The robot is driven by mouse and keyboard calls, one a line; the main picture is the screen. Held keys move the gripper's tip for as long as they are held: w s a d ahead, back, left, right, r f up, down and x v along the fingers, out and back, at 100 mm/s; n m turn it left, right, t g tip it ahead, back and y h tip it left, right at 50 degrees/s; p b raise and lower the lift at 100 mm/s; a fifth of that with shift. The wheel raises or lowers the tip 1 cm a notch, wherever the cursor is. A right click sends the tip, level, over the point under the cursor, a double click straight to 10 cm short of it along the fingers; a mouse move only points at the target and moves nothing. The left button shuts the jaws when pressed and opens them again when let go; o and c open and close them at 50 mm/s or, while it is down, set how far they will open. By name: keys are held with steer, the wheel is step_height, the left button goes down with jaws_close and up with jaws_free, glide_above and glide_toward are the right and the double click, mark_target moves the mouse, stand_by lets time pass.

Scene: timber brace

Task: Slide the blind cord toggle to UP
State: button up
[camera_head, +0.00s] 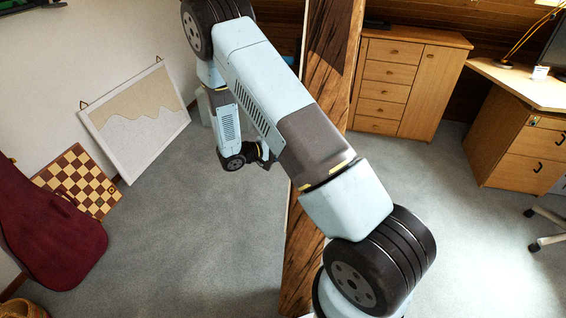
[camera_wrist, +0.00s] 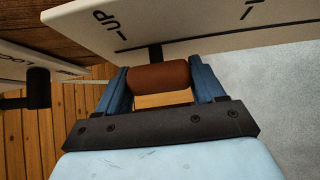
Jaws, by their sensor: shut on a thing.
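In the wrist view, a reddish-brown cylindrical toggle (camera_wrist: 160,78) hangs on a short black stem (camera_wrist: 155,53) below a pale panel (camera_wrist: 190,24). My gripper (camera_wrist: 159,82) is shut on the toggle, with a blue finger at each end of it. The word UP (camera_wrist: 107,17) reads upside down on the panel, with a tick mark beside it. The stem stands a little to the right of that tick. Another partly cut-off label with a tick lies farther right. In the head view I cannot make out the toggle or my fingertips.
A second pale panel (camera_wrist: 50,66) with a black knob (camera_wrist: 38,90) is close at the left. In the head view, a timber post (camera_head: 305,250) stands behind my arm. Grey carpet is clear.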

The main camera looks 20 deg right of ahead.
steer(key=shift+w+d+r, duration=0.1)
steer(key=shift+w+r, duration=0.15)
steer(key=shift+r, duration=0.4)
steer(key=shift+w+d+r, duration=0.1)
steer(key=shift+w+r, duration=0.1)
steer(key=shift+r, duration=0.55)
steer(key=o, duration=1.4)
steer(key=shift+s+a, duration=0.1)
steer(key=v, duration=1.3)
steer(key=shift+a, duration=0.35)
